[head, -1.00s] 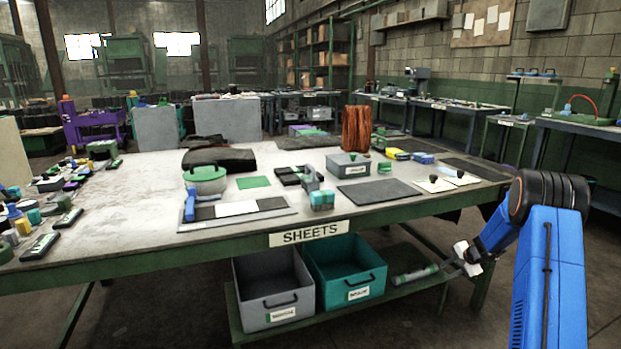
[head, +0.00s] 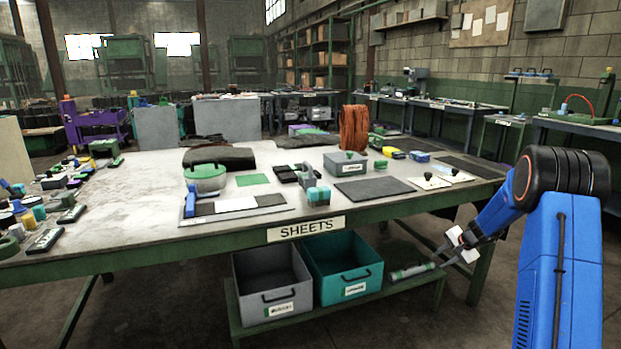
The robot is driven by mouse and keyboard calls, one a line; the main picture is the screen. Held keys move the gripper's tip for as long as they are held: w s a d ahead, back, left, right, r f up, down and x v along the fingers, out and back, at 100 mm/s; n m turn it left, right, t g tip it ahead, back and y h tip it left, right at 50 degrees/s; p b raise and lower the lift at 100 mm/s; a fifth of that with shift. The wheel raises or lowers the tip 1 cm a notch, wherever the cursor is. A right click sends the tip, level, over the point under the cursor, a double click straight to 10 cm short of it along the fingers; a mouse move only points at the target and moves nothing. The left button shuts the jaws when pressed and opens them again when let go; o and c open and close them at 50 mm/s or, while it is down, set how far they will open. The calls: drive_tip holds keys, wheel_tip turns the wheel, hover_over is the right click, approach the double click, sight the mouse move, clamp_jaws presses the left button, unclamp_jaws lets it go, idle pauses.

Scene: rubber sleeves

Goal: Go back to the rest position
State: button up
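My blue arm reaches in from the right edge in the head view. My gripper (head: 440,251), small with white and dark parts, is in front of the right end of the workbench, below its top. It points left and down. Its fingers are too small and dark to tell how far apart they are. A grey and green cylinder (head: 410,271) lies on the low shelf just below and left of the gripper, and looks apart from it.
The workbench (head: 130,210), marked SHEETS, carries boxes, mats and tools. A grey bin (head: 270,284) and a teal bin (head: 343,268) stand on its lower shelf (head: 400,286). The bench's right leg (head: 482,275) is close to my gripper. Floor at lower right is clear.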

drive_tip(key=s+a+r+n+g, duration=0.1)
drive_tip(key=s+a+r+n, duration=0.2)
drive_tip(key=s+a+r, duration=0.75)
drive_tip(key=s+a+r+n, duration=0.4)
drive_tip(key=s+a+r, duration=0.4)
drive_tip(key=s+r, duration=0.55)
drive_tip(key=s+a+f+n+h, duration=0.1)
drive_tip(key=s+a+n, duration=0.1)
drive_tip(key=s, duration=1.5)
drive_tip(key=s+a+f+n+h, duration=0.1)
drive_tip(key=s+a+n, duration=0.1)
drive_tip(key=s, duration=1.5)
drive_tip(key=shift+s+n+h, duration=0.3)
drive_tip(key=shift+n+h, duration=0.1)
drive_tip(key=shift+n, duration=0.2)
drive_tip(key=shift+a, duration=0.1)
